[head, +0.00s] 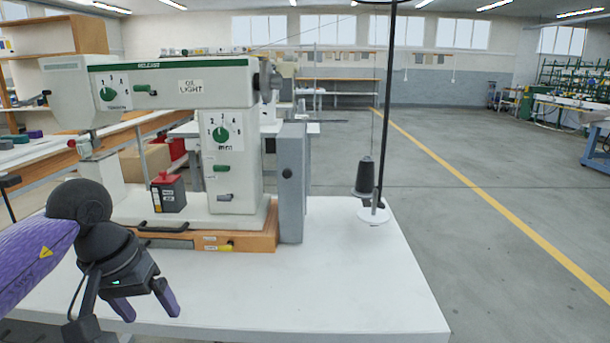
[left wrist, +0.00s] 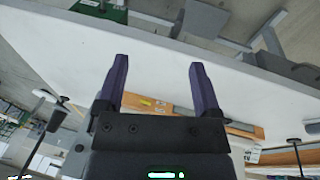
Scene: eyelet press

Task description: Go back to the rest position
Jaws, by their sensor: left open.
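My left gripper (head: 146,303) is at the lower left of the head view, over the front left of the white table. Its two purple fingers are apart and nothing is between them. In the left wrist view the open fingers of the left gripper (left wrist: 157,85) show against the white tabletop (left wrist: 60,50). My right gripper is not in view.
A white press machine (head: 172,85) stands on an orange-brown base (head: 262,240) at the table's back left. A grey box (head: 291,180) stands beside it. A red-topped black box (head: 167,192) and a dark thread cone (head: 364,178) are nearby. The table's (head: 370,285) front right is clear.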

